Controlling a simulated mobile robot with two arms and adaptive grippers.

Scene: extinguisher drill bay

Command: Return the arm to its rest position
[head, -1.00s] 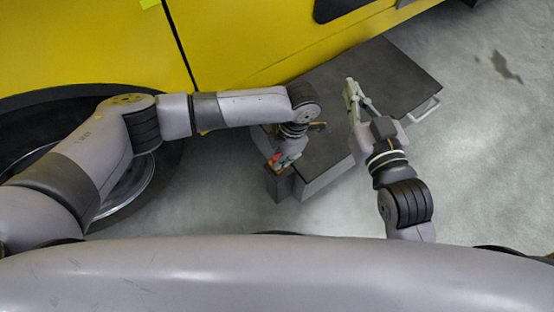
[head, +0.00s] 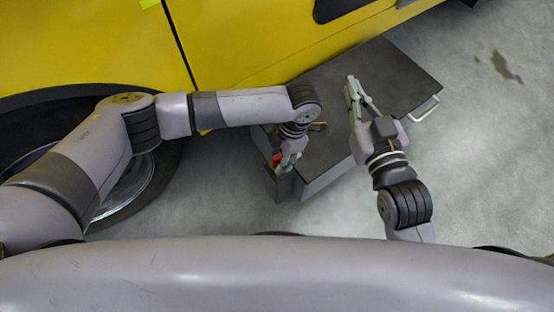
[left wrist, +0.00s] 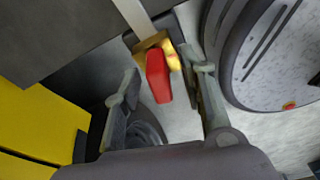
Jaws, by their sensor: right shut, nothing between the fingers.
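My left gripper (head: 284,161) is low at the near left side of the dark grey box, its fingers spread apart. In the left wrist view my left gripper (left wrist: 160,75) has a clear gap between its two fingers. A red piece (left wrist: 158,76) with a gold-coloured part (left wrist: 154,43) behind it shows in that gap, and the fingers do not appear closed on it. The red piece also shows in the head view (head: 276,160). My right gripper (head: 354,98) is shut and empty above the box, its fingers pointing up in the picture.
The dark grey box (head: 390,75) with a pale handle (head: 424,109) stands on the concrete floor (head: 480,170). A yellow vehicle (head: 235,45) with a dark wheel (head: 135,190) is behind and left. Open floor lies to the right.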

